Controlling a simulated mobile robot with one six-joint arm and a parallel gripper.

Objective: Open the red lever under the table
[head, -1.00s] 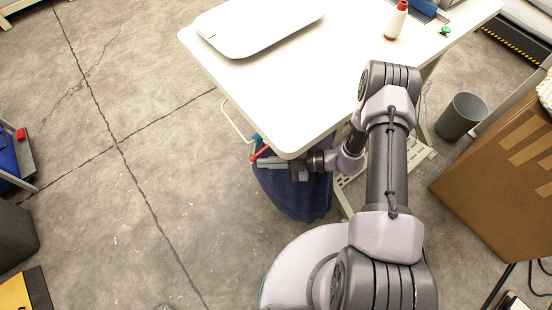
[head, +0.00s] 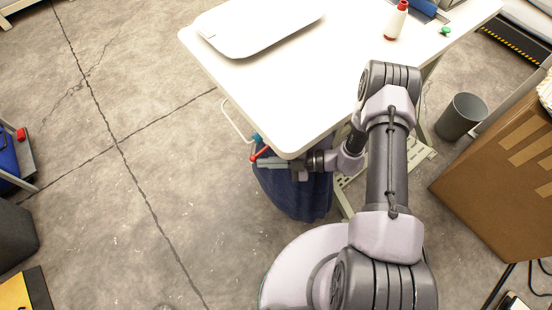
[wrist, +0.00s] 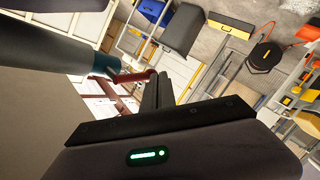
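The red lever (head: 260,153) sticks out from under the table's near-left corner, beside a teal valve fitting (head: 256,138). In the wrist view the red lever (wrist: 134,77) runs from the teal fitting (wrist: 106,64) on a grey pipe toward my fingers. My gripper (head: 262,163) is at the lever, just on its near side in the head view. In the wrist view the gripper fingers (wrist: 158,90) lie close together, with the lever's tip beside them on the left. They look shut with the lever outside them; whether they touch it I cannot tell.
The white table (head: 260,95) overhangs the lever. A dark blue bag (head: 305,200) hangs below its edge, close under my gripper. A bent white rod (head: 235,122) projects at the left. A grey bin (head: 461,116) and cardboard box (head: 500,165) stand right.

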